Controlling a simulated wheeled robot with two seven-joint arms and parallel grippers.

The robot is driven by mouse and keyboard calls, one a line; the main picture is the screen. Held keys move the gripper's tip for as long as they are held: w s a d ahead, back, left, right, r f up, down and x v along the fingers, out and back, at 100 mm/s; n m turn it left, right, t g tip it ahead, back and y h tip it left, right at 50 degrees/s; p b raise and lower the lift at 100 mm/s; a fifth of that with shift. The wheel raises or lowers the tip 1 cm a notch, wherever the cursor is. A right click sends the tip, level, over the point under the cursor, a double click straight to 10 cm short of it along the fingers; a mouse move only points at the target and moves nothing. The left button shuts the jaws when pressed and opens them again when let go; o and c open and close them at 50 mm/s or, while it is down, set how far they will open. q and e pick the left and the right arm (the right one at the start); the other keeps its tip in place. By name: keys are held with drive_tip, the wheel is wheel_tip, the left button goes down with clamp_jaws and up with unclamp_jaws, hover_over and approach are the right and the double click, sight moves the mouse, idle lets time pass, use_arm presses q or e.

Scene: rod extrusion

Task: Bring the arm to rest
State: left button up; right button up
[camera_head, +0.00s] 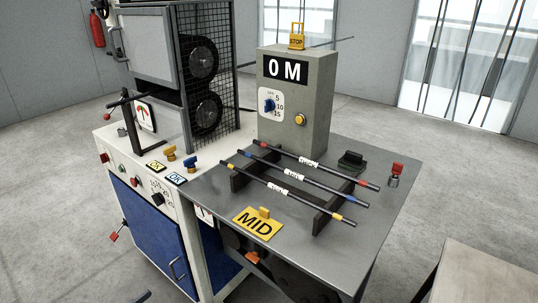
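Neither of my grippers and no clear part of either arm shows in the head view. Three dark rods lie side by side on a black rack on the grey table (375,240). They have a red-banded end (368,184), a blue-banded end (361,204) and a yellow-banded end (346,220), each with a white label. A grey control box (318,110) stands behind them, its display reading "0 M". It carries a blue knob (269,105), a yellow button (300,119) and a yellow STOP tag (297,41) on top.
A red-topped piece (397,169) stands at the table's right. Another table (485,275) is lower right.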

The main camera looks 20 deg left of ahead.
use_arm(q)
drive_tip(key=s+d+f+n+g+y+p, duration=0.1)
drive_tip(key=s+d+f+g+y+p, duration=0.25)
drive_tip(key=f, duration=0.65)
drive_tip(key=s+d+f+n+g+y+p, duration=0.1)
drive_tip(key=s+d+f+g+y+p, duration=0.15)
drive_tip(key=d+f, duration=0.45)
drive_tip(key=s+d+f+g+p, duration=0.4)
drive_tip(key=s+d+f, duration=0.3)
drive_tip(key=d+f, duration=0.4)
drive_tip(key=shift+s+d+g+p, duration=0.35)
drive_tip(key=shift+d+g, duration=0.25)
drive_tip(key=shift+d, duration=0.55)
use_arm(e)
wheel_tip(320, 180, down, 17)
drive_tip(key=w+a+t, duration=0.1)
drive_tip(key=a+t, duration=0.1)
drive_tip(key=a, duration=0.1)
drive_tip(key=shift+w+y, duration=0.4)
drive_tip(key=shift+r, duration=0.15)
